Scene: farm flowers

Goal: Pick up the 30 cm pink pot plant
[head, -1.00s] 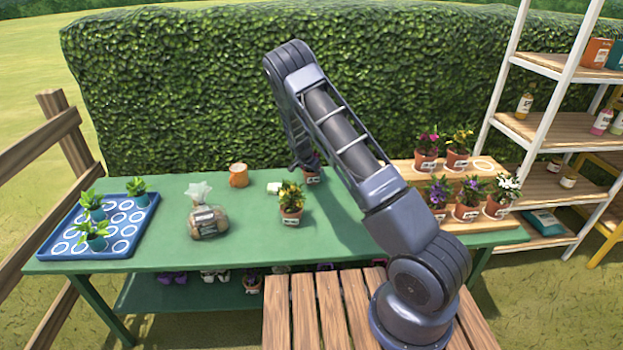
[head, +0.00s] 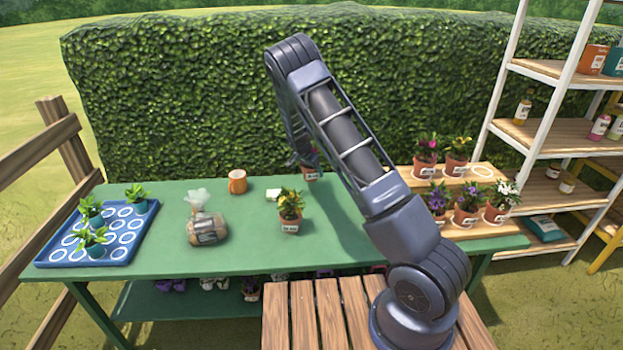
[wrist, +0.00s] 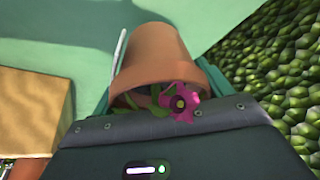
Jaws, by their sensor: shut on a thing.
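A terracotta pot (wrist: 158,55) with a pink flower (wrist: 181,102) and green leaves fills the middle of the wrist view. My gripper (wrist: 160,72) is shut on this pot, with dark fingers on both sides of it. In the head view the pot (head: 311,173) is a little above the back of the green table, mostly behind my arm. Its flower is largely hidden there. Part of a white label shows at the pot's edge in the wrist view.
A yellow-flowered pot (head: 290,213) stands on the green table (head: 260,250) in front. A wooden stand (head: 500,240) with several potted flowers is right. A hedge (head: 200,100) stands behind.

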